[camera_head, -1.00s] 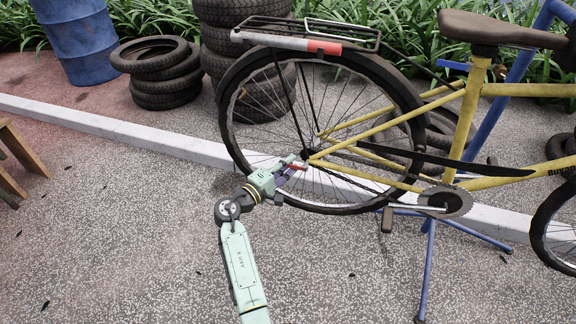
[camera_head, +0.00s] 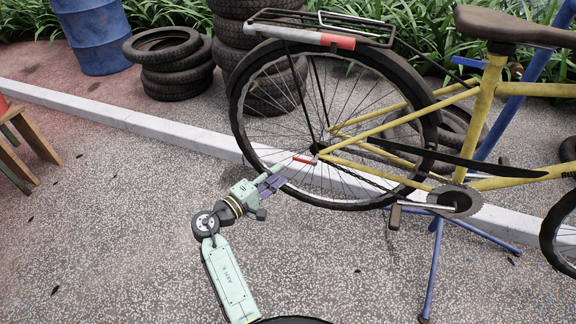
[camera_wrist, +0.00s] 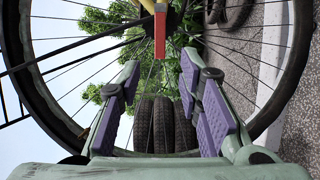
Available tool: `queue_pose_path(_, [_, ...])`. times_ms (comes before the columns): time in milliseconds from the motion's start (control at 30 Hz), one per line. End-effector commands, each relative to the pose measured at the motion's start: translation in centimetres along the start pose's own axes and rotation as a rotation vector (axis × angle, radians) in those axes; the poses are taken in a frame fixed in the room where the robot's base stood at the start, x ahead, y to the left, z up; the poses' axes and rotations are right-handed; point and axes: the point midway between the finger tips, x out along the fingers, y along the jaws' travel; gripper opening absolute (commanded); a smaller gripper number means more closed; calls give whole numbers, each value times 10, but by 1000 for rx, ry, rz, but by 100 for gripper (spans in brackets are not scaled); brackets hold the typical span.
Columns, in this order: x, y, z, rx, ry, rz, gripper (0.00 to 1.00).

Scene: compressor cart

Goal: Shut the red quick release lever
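The red quick release lever (camera_head: 303,159) is at the rear wheel hub of the yellow bicycle (camera_head: 400,120). In the head view it points left from the hub, roughly along the lower frame tube's line. In the wrist view the lever (camera_wrist: 160,34) hangs from the hub at the top centre, beyond the fingertips. My gripper (camera_head: 277,176) is just lower left of the lever in the head view, apart from it. In the wrist view my gripper (camera_wrist: 160,72) has its two purple-padded fingers spread, with nothing between them.
The spoked rear wheel (camera_head: 245,125) surrounds the hub. A blue stand (camera_head: 434,265) holds the bicycle. Tyre stacks (camera_head: 178,80), a blue barrel (camera_head: 92,35) and a kerb (camera_head: 130,118) lie behind. A wooden stool (camera_head: 35,140) is at left. The front ground is clear.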

Motion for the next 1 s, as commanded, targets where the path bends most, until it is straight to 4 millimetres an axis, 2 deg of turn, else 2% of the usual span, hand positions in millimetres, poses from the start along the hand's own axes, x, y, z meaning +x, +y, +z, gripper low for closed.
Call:
queue_pose_path(100, [-17,0,0,0,1,-1,32])
queue_pose_path(233, [-25,0,0,0,0,0,32])
queue_pose_path(800, [-27,1,-1,3,2,-1,32])
queue_pose_path(867, [-30,7,-11,35,35,-11,32])
queue_pose_path(967, [-42,28,-46,141,152,-52,32])
queue_pose_path(1000, [-51,42,-65,202,221,-73,32])
